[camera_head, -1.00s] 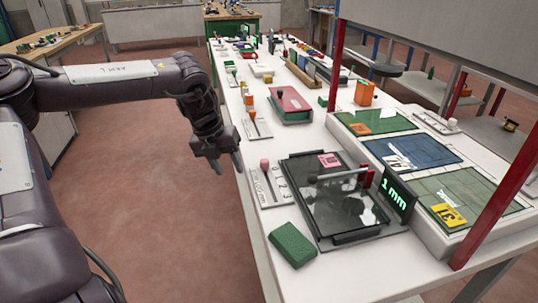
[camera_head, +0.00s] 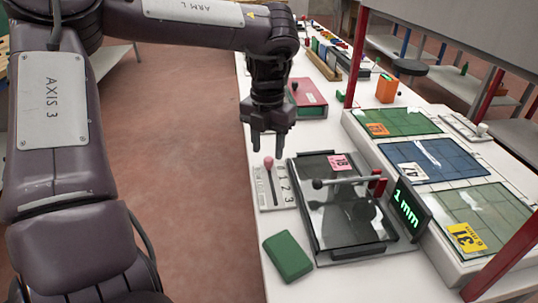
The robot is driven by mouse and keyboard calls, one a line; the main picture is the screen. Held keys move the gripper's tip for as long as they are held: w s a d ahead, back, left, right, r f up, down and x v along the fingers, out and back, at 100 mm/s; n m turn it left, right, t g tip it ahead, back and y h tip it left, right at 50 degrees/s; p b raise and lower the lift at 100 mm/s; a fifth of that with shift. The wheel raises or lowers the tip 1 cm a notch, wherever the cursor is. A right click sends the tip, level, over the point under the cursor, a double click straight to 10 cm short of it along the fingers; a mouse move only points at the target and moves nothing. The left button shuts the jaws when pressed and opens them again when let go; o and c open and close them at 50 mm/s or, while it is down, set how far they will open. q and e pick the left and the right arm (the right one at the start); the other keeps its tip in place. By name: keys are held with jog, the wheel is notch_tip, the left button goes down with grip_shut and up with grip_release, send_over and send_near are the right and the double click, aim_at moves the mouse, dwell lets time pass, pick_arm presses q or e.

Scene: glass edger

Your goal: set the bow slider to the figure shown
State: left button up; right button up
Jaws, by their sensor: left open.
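The bow slider is a pale plate (camera_head: 283,197) with the figures 1, 2, 3 along its right side and a dark slot. Its pink knob (camera_head: 268,162) stands at the far end of the slot. A black display (camera_head: 409,205) beside the glass fixture reads "1 mm" in green. My left gripper (camera_head: 268,147) is open, pointing down just above and behind the pink knob; I cannot tell whether it touches it. The top of the scale is partly hard to read. My right gripper is not in view.
A dark glass fixture (camera_head: 310,222) with a clamp bar and red handle stands right of the slider. A green block (camera_head: 288,256) lies in front. Numbered glass sheets lie in a white tray (camera_head: 372,152) at right. A red box (camera_head: 308,98) stands behind.

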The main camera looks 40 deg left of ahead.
aim_at(269, 163)
pick_arm(q)
notch_tip(269, 163, down, 2)
jog(key=shift+w+f, duration=0.1)
jog(key=shift+f, duration=0.3)
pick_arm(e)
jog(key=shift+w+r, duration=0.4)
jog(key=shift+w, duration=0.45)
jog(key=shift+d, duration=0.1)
pick_arm(q)
jog(key=c, duration=0.6)
grip_shut()
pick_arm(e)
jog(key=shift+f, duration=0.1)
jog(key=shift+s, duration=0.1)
